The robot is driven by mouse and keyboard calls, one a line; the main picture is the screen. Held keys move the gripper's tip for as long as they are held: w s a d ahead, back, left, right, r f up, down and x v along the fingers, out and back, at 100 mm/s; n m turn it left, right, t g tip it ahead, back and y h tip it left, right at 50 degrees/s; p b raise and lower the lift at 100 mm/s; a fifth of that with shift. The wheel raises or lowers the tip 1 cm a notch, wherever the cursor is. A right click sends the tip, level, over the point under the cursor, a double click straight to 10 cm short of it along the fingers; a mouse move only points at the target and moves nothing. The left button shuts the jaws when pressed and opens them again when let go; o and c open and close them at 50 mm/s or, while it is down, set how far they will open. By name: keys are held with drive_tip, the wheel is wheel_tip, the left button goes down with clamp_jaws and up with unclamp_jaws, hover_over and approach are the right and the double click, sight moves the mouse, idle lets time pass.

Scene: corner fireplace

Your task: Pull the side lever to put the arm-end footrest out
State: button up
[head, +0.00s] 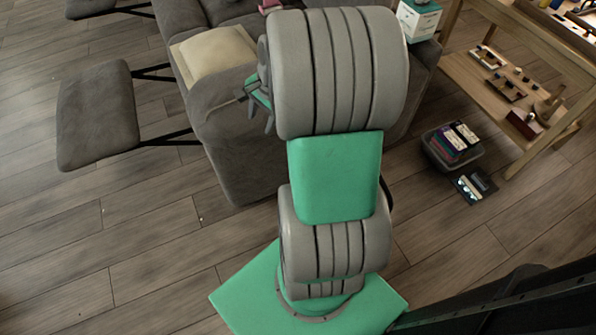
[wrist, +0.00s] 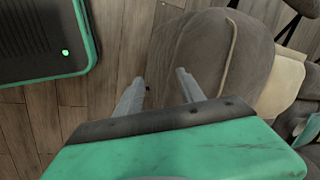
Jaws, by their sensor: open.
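The grey sofa (head: 240,150) stands left of my arm. Its arm-end footrest (head: 97,115) is out on black struts, raised above the floor at the left. I cannot make out the side lever in either view; my arm hides part of the sofa's side. My gripper (head: 256,106) is partly hidden behind my wrist, beside the sofa's end arm. In the wrist view my gripper (wrist: 160,88) is open, with nothing clearly held between its fingers. The sofa arm (wrist: 195,55) is right beyond the fingers, with a seam along it.
A cream cushion (head: 213,55) lies on the seat. Another footrest (head: 90,7) is partly in view at the top left. At the right stand a wooden shelf table (head: 470,75) and a grey bin (head: 437,155) of boxes. The wood floor (head: 130,230) at the lower left is clear.

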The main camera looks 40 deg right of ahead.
drive_tip(key=s+d+f+m+t+b, duration=0.1)
drive_tip(key=d+f+m+b, duration=0.45)
drive_tip(key=f, duration=0.55)
drive_tip(key=s+d+f+m+b, duration=0.25)
drive_tip(key=d+f+m, duration=0.35)
drive_tip(key=d+f, duration=0.45)
drive_tip(key=shift+y, duration=0.3)
drive_tip(key=b+x, duration=0.1)
drive_tip(key=x, duration=0.2)
drive_tip(key=a+b+x, duration=0.1)
drive_tip(key=x, duration=0.1)
drive_tip(key=b+x, duration=0.1)
drive_tip(key=x, duration=0.2)
drive_tip(key=shift+w+a, duration=0.2)
drive_tip(key=shift+w, duration=0.25)
drive_tip(key=shift+c, duration=0.3)
clamp_jaws()
